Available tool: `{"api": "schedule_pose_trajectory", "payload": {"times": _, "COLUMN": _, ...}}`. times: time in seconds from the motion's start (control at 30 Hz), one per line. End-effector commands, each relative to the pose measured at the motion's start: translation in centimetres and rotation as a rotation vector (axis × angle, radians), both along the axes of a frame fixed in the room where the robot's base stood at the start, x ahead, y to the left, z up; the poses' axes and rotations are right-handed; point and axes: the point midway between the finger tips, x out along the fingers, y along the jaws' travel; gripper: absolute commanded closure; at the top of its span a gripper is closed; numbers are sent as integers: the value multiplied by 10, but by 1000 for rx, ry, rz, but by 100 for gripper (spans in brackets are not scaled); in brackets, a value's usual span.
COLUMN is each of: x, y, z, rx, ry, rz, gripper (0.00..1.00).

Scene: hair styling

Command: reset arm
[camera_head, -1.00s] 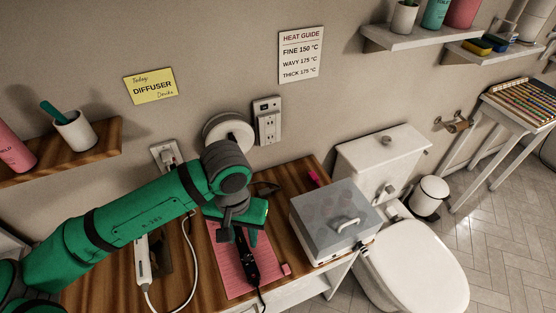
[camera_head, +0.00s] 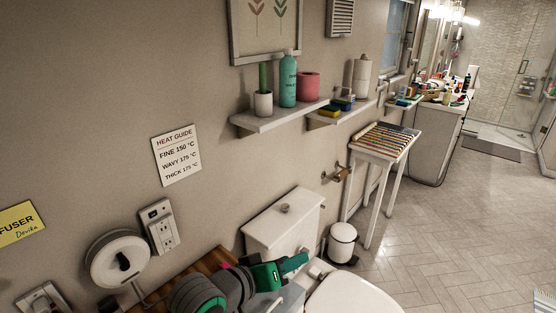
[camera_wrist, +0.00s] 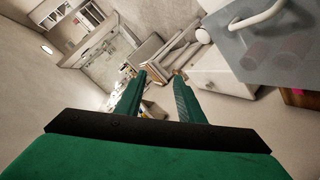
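My gripper (camera_head: 297,264) is green and shows at the bottom middle of the head view, in front of the toilet tank (camera_head: 283,224). In the wrist view its two green fingers (camera_wrist: 160,80) are spread apart with nothing between them. The gripper is open and empty. My forearm hides much of the wooden counter (camera_head: 208,264) in the head view.
A lidded box with a light handle (camera_wrist: 262,16) is at the wrist view's top right. A wall shelf (camera_head: 280,119) holds a cup and bottles. A white bin (camera_head: 342,243) stands beside the toilet (camera_head: 352,294). Open tiled floor (camera_head: 440,220) lies right.

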Motion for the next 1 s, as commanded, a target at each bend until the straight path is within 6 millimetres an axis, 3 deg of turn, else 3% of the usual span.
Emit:
{"api": "schedule_pose_trajectory", "payload": {"times": 0.03, "x": 4, "y": -13, "z": 8, "rx": -54, "ry": -40, "rz": 0, "gripper": 65}}
{"api": "schedule_pose_trajectory", "payload": {"times": 0.2, "x": 17, "y": -38, "z": 34, "rx": -204, "ry": -179, "rz": 35, "gripper": 65}}
{"api": "schedule_pose_trajectory", "payload": {"times": 0.5, "x": 24, "y": -53, "z": 50, "rx": -419, "ry": -348, "rz": 171, "gripper": 65}}
{"api": "schedule_pose_trajectory", "payload": {"times": 0.77, "x": 15, "y": -48, "z": 23, "rx": -518, "ry": -417, "rz": 344, "gripper": 65}}
{"api": "schedule_pose_trajectory", "payload": {"times": 1.0, "x": -10, "y": -41, "z": -29, "rx": -515, "ry": -428, "rz": 515, "gripper": 65}}
